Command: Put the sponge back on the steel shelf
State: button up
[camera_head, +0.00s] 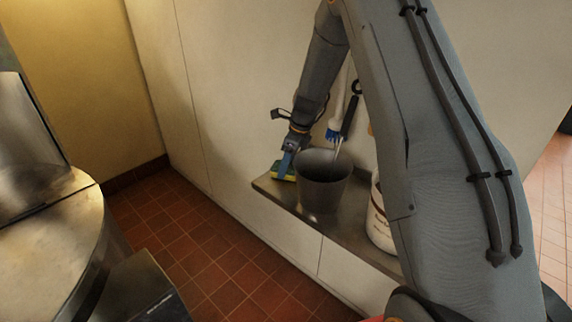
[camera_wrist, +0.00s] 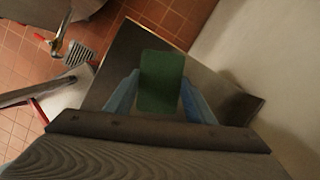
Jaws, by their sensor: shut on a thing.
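The sponge (camera_head: 283,170), yellow with a green side, is at the left end of the steel shelf (camera_head: 272,187) on the wall. In the wrist view the sponge's green face (camera_wrist: 161,82) sits between the blue fingers of my gripper (camera_wrist: 160,95). My gripper (camera_head: 287,162) is shut on it and points down at the shelf. The shelf's bare surface (camera_wrist: 125,60) shows around the sponge in the wrist view. The sponge is at or just above the shelf; I cannot tell whether it touches.
A grey bucket (camera_head: 323,182) holding brushes (camera_head: 337,122) stands on the shelf just right of my gripper. A white tub (camera_head: 378,222) stands further right, partly hidden by my arm. A large steel kettle (camera_head: 50,245) is at the left. Red tiled floor (camera_head: 190,245) lies between.

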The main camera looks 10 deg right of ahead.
jog(key=shift+f, duration=0.25)
jog(key=o, duration=1)
jog(key=shift+f, duration=0.1)
jog(key=b+v, duration=0.3)
jog(key=v, duration=0.9)
jog(key=shift+r, duration=0.25)
